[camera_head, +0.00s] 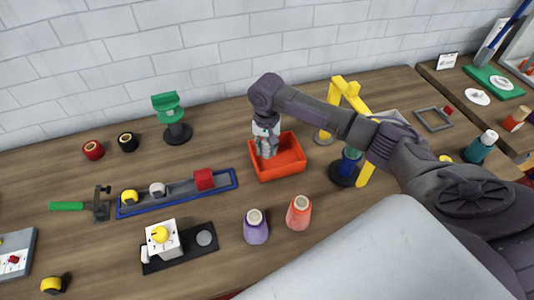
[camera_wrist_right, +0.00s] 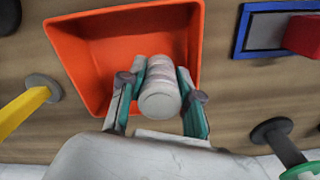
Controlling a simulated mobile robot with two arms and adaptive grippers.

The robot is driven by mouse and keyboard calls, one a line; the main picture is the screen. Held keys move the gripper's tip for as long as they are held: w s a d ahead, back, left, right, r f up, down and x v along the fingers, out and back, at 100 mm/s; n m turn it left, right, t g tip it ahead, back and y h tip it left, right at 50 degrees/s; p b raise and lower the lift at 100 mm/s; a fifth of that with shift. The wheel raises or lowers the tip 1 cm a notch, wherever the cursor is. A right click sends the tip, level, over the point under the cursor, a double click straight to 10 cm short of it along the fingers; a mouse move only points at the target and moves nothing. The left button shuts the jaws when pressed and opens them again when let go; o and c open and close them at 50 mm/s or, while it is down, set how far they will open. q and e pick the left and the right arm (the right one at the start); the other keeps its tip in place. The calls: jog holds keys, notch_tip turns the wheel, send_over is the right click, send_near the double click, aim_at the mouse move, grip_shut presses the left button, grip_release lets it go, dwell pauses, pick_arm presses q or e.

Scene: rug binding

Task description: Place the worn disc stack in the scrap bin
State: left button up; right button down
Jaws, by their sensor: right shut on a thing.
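The worn disc stack (camera_wrist_right: 160,88) is a pale grey, ribbed cylinder. In the right wrist view it sits between the two fingers of my right gripper (camera_wrist_right: 158,100), which is shut on it. The orange-red scrap bin (camera_head: 291,166) is an open box on the table, and it fills the upper middle of the right wrist view (camera_wrist_right: 88,70). My right gripper (camera_head: 266,150) is at the bin's left side in the head view, with the stack over the bin's opening. I cannot tell whether the stack touches the bin floor. My left gripper is in neither view.
A blue-edged tray (camera_head: 135,210) with a red block (camera_head: 203,179) lies left of the bin. A green-topped stand (camera_head: 170,117) is behind it. A yellow frame (camera_head: 350,92) stands to the right. Purple (camera_head: 256,228) and orange (camera_head: 299,213) cones stand in front.

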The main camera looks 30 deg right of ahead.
aim_at(267, 156)
notch_tip(267, 156, down, 3)
jog(key=shift+s+f+p, duration=0.1)
jog(key=shift+f+p, duration=0.05)
jog(key=shift+p, duration=0.2)
jog(key=shift+f, duration=0.15)
jog(key=c, duration=1.1)
grip_release()
jog(key=shift+f, duration=0.15)
notch_tip(267, 156, up, 12)
jog(key=shift+r+b, duration=0.2)
jog(key=shift+b, duration=0.55)
